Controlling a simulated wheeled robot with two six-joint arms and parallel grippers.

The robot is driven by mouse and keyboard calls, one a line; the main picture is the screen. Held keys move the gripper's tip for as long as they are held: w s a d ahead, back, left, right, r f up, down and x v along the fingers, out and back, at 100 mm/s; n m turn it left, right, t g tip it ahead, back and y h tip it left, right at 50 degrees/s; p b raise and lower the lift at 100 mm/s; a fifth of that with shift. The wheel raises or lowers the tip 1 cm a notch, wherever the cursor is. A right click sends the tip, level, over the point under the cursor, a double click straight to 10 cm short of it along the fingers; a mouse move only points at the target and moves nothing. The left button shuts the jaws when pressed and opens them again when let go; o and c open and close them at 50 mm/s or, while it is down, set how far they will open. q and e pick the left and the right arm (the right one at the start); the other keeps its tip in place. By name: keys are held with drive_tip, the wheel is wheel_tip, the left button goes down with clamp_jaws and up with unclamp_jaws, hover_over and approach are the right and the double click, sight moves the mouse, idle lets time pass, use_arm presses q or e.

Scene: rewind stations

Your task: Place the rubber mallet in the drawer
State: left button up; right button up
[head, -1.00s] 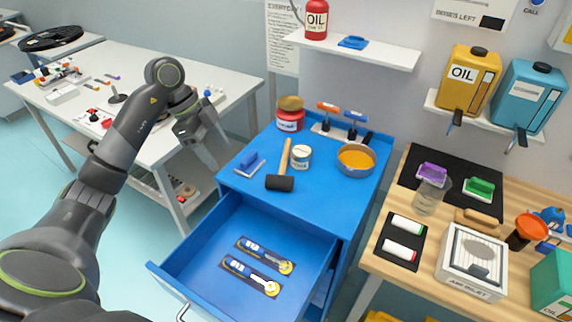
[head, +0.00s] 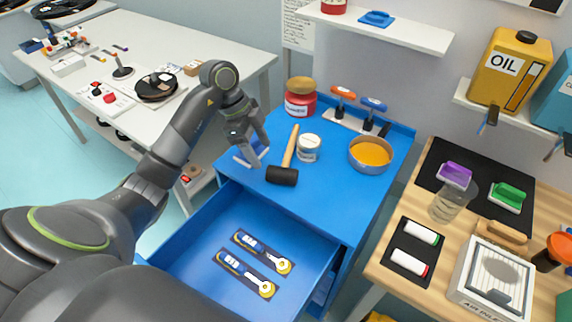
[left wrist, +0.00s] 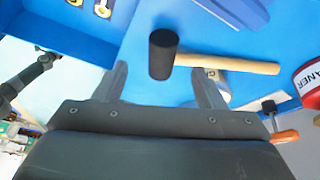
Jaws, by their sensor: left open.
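The rubber mallet (head: 283,174) lies on the blue cabinet top (head: 330,192), its black head near the front edge and its wooden handle pointing back. It also shows in the left wrist view (left wrist: 163,55), its head ahead of the gap between the fingers. My left gripper (head: 254,157) is open and empty, above the cabinet top just left of the mallet; its fingers also show in the left wrist view (left wrist: 163,84). The drawer (head: 200,240) below is pulled open and holds two blue-and-yellow tools (head: 262,252) on dark mats. My right gripper is not in view.
A white jar (head: 308,148), a red jar (head: 300,100) and an orange-filled pan (head: 370,154) stand near the mallet. Two screwdriver-like tools (head: 343,95) are at the back. A wooden bench (head: 390,277) stands to the right.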

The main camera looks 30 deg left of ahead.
sight(269, 167)
use_arm(q)
drive_tip(key=shift+w+d+f, duration=0.1)
drive_tip(key=shift+d+f, duration=0.2)
drive_tip(key=shift+f, duration=0.3)
drive_tip(key=shift+d+f, duration=0.2)
drive_tip(key=shift+f, duration=0.3)
drive_tip(key=shift+d+f+p, duration=0.1)
drive_tip(key=shift+f+p, duration=0.2)
drive_tip(key=shift+p, duration=0.05)
drive_tip(key=x, duration=0.1)
drive_tip(key=p+x, duration=0.1)
drive_tip(key=x, duration=0.1)
drive_tip(key=shift+w+f, duration=0.15)
drive_tip(key=shift+f, duration=0.6)
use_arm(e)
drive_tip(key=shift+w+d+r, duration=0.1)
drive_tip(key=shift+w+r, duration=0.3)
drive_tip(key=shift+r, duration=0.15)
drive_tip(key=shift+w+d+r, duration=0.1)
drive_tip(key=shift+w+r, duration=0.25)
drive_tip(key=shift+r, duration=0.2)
